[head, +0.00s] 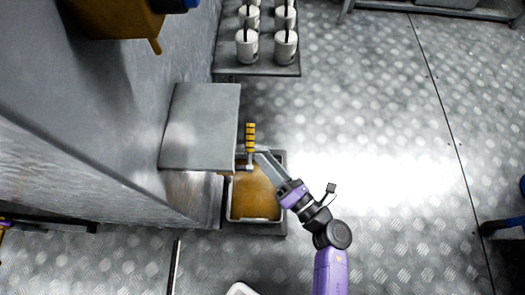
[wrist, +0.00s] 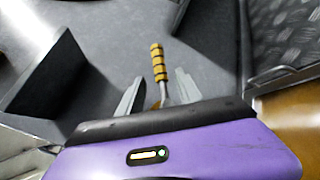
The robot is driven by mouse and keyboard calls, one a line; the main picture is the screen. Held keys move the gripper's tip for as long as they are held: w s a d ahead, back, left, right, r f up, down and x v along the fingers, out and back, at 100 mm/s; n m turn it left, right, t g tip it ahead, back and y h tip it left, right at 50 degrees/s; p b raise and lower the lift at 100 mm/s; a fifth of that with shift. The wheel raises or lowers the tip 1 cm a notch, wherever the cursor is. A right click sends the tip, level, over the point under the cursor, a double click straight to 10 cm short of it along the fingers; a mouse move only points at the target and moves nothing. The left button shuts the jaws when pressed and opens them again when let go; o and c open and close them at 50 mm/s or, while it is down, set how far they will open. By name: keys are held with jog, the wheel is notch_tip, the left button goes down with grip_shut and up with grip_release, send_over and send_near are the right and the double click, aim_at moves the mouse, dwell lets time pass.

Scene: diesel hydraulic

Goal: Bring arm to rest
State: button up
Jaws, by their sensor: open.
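My gripper (head: 258,158) is at the end of my purple and black arm, over the upper end of a tray of brown liquid. In the wrist view my gripper (wrist: 160,78) has its two grey fingers spread apart. A yellow handle with black bands (wrist: 158,62) shows between and beyond the fingertips. It also shows upright in the head view (head: 250,137), beside the grey box. I cannot tell whether a finger touches it. The lower part of the handle's shaft is partly hidden by my gripper.
A grey box (head: 200,125) stands close to the left of my gripper. The tray of brown liquid (head: 234,215) lies below. Several white cups (head: 285,46) stand on a shelf at the top. The metal floor (head: 400,140) on the right is largely clear.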

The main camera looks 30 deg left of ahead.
dwell(0.6)
jog(key=w+d+r+m+t, duration=0.3)
jog(key=w+r+m+t, duration=0.1)
jog(key=r+m, duration=0.25)
jog(key=s+d+r+m+t+h, duration=0.1)
jog(key=d+r+m+t+h, duration=0.15)
jog(key=d+m, duration=0.35)
jog(key=s+d+r+m+t+h, duration=0.1)
jog(key=d+r+m+t+h, duration=0.2)
jog(key=d+m, duration=0.35)
jog(key=s+d+r+m+h, duration=0.2)
jog(key=s+d+m+h, duration=0.4)
jog(key=s+d+m, duration=0.4)
jog(key=s+d+r+m+h, duration=0.2)
jog(key=s+d+m+h, duration=0.4)
jog(key=s+d+m, duration=0.55)
notch_tip(320, 180, up, 38)
jog(key=a+n+p, duration=0.1)
jog(key=a+p, duration=0.1)
jog(key=p, duration=3.6)
jog(key=shift+s+a, duration=0.3)
jog(key=shift+s, duration=0.15)
jog(key=shift+f+g, duration=0.1)
jog(key=shift+g, duration=0.15)
